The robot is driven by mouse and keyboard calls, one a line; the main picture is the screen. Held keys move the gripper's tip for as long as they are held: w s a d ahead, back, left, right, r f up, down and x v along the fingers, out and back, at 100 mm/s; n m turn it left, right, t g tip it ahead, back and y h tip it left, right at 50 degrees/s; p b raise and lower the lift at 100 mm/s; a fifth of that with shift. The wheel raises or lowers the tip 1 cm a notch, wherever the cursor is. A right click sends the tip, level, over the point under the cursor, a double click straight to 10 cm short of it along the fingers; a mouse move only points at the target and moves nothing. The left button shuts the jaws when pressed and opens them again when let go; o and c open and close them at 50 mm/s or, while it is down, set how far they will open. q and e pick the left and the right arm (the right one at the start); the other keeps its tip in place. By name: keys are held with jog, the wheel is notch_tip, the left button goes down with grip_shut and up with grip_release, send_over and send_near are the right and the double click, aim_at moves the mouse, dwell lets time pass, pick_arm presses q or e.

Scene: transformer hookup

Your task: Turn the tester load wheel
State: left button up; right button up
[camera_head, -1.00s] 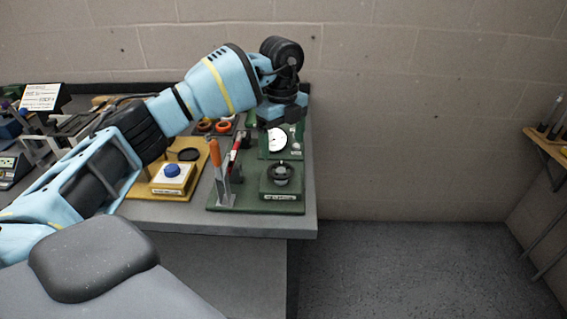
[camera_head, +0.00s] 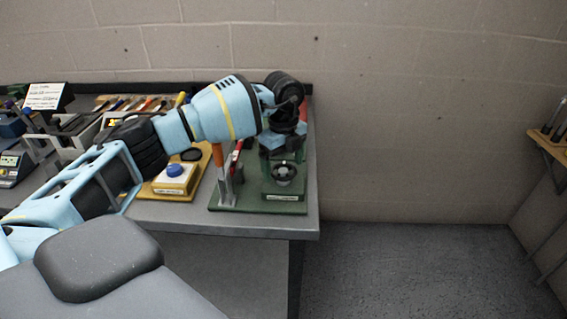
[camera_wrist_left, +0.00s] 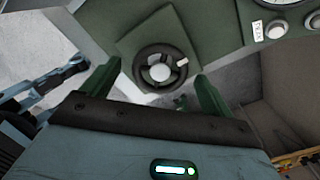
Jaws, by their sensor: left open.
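The tester load wheel (camera_head: 284,172) is a dark round handwheel with a pale hub on the green tester (camera_head: 230,203) at the bench's right end. In the left wrist view the wheel (camera_wrist_left: 163,66) shows with a light marker on its rim. My left gripper (camera_head: 283,152) is above the wheel in the head view, pointing down. My right gripper is not in view.
An orange-handled lever and a red one (camera_head: 233,160) stand left of the wheel. A yellow box with a blue button (camera_head: 174,171) is farther left. Open floor lies right of the bench.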

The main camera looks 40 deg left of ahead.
pick_arm(q)
jog(key=shift+c, duration=0.4)
jog(key=c, duration=0.9)
